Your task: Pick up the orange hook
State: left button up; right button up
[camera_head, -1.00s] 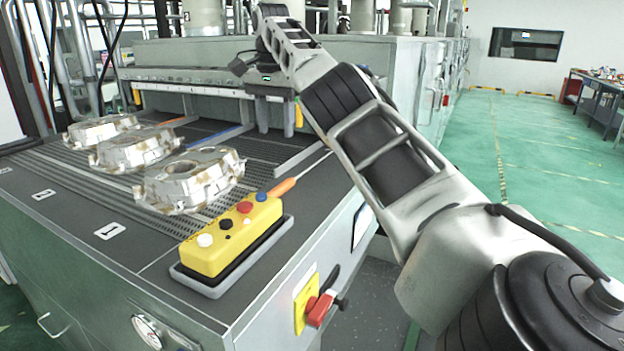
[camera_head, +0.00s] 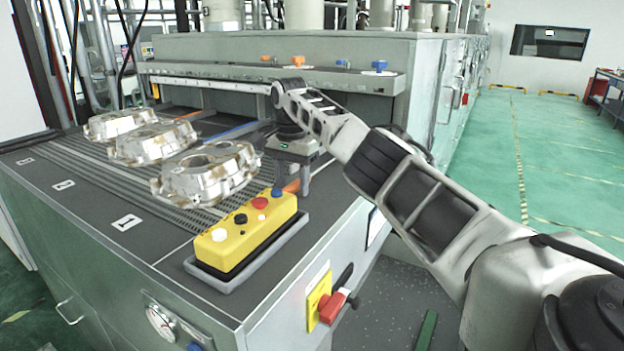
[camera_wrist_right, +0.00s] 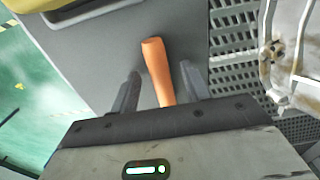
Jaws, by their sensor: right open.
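The orange hook (camera_head: 292,187) lies on the grey worktop just behind the yellow button box. In the head view only a bit of its orange handle shows, partly hidden by my right gripper (camera_head: 291,191). In the right wrist view the handle (camera_wrist_right: 155,62) stretches between the two fingers of my right gripper (camera_wrist_right: 160,76), with a gap on each side. The gripper is open, points down over the handle and holds nothing. The far part of the hook is hidden behind the gripper body. My left gripper is not in view.
The yellow button box (camera_head: 240,236) stands in its tray close in front of my right gripper. Three metal castings (camera_head: 207,172) sit on the slatted bed (camera_head: 215,205) to the left. A ledge (camera_head: 340,84) with orange and blue knobs runs behind. Open floor lies right.

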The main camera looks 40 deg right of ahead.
grip_shut()
dwell(0.3)
